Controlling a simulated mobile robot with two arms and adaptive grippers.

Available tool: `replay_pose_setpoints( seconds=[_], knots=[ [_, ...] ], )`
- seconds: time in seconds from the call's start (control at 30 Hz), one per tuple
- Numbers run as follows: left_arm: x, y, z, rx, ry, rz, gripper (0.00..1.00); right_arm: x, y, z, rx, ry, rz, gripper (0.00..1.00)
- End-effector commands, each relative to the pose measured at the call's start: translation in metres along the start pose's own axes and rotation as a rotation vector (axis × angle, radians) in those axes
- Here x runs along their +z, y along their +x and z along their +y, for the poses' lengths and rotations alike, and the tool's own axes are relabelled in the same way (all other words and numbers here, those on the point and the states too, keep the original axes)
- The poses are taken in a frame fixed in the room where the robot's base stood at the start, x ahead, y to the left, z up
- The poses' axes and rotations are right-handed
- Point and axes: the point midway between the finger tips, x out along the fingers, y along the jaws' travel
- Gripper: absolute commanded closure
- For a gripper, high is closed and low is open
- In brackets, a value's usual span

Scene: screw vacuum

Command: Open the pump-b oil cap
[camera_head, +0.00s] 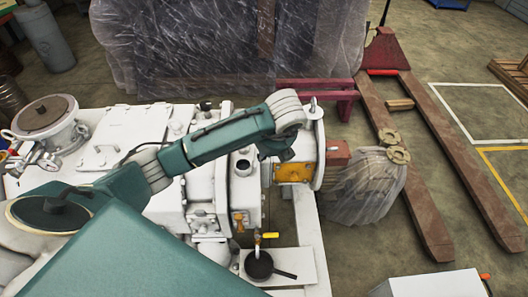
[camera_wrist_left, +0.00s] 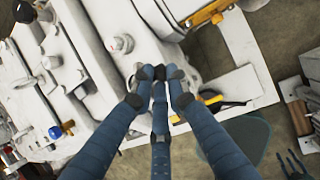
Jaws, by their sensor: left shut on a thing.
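White pump (camera_head: 205,185) fills the middle of the head view; part of it shows in the left wrist view (camera_wrist_left: 75,25). My left gripper (camera_wrist_left: 160,75) has its blue fingers drawn together at dark tips over the pump's edge. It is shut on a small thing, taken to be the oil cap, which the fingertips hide. In the head view my left gripper (camera_head: 276,150) hangs below the teal arm's end, beside the orange plate (camera_head: 293,172), and its tips are not clear. A short round fitting (camera_head: 243,167) stands on the pump. My right gripper is in neither view.
A plastic-wrapped part (camera_head: 365,185) stands to the right, then a red pallet jack (camera_head: 385,52). A large wrapped load (camera_head: 220,45) stands behind.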

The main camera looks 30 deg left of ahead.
Motion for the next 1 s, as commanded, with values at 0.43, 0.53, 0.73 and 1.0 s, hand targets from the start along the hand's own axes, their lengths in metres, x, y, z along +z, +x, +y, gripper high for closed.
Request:
replay_pose_setpoints(
  seconds=[0.43, 0.53, 0.73, 1.0],
  knots=[
    [0.001, -0.001, -0.001, -0.004, -0.001, -0.002, 0.79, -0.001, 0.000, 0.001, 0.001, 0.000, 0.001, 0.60],
    [0.001, -0.004, -0.001, -0.004, -0.001, -0.001, 0.79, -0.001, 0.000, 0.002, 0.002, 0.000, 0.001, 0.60],
    [0.003, -0.035, -0.002, -0.007, 0.000, -0.006, 0.79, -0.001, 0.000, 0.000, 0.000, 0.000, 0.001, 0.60],
    [0.005, -0.079, 0.000, -0.004, -0.001, -0.010, 0.79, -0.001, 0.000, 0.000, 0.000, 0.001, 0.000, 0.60]
  ],
)
